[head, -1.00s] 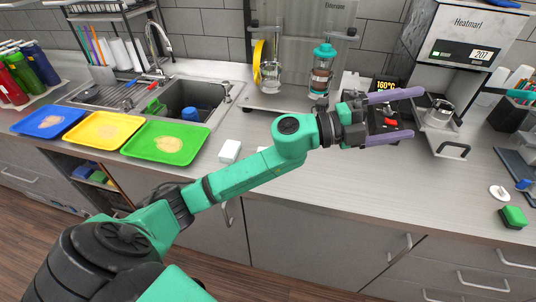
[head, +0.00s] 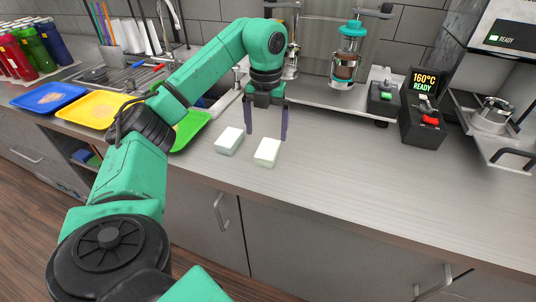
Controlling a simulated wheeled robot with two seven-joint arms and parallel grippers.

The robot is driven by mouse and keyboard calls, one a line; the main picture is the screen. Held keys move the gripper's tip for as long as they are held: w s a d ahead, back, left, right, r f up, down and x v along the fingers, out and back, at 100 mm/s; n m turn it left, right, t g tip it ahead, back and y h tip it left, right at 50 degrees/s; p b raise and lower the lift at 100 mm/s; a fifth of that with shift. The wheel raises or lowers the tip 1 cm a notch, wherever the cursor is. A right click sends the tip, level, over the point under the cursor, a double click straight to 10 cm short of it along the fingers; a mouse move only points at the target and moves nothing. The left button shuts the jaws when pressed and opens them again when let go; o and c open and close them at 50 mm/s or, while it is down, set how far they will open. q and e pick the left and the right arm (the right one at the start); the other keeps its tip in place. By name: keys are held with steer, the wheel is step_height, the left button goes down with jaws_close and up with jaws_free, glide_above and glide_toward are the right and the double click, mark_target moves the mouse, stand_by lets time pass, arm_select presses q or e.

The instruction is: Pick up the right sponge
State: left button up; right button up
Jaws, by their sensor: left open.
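Two small white sponges lie side by side on the grey counter in the head view. The right sponge (head: 267,152) is a pale block lying flat. The left sponge (head: 229,140) lies just to its left, with a small gap between them. My left gripper (head: 266,136) points down with its two purple fingers apart. It is open and empty, and its fingertips are just behind and above the sponges, nearest the right one. I cannot tell the exact height of the fingertips. My right gripper is not in view.
Blue, yellow (head: 90,108) and green (head: 190,130) trays line the left of the counter by the sink. A black device with a display (head: 423,122) and a glass jar with teal lid (head: 346,55) stand behind to the right. The counter right of the sponges is clear.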

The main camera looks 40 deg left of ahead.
mark_target(268, 148)
arm_select(q)
step_height(268, 148, down, 7)
steer(key=shift+w+d+p, duration=0.1)
steer(key=shift+w+p, duration=0.05)
steer(key=shift+p, duration=0.55)
steer(key=c, duration=1.3)
steer(key=shift+w+r, duration=0.1)
steer(key=shift+r, duration=0.45)
step_height(268, 148, up, 8)
steer(key=shift+f, duration=0.25)
step_height(268, 148, up, 12)
steer(key=p, duration=0.7)
steer(key=shift+f, duration=0.25)
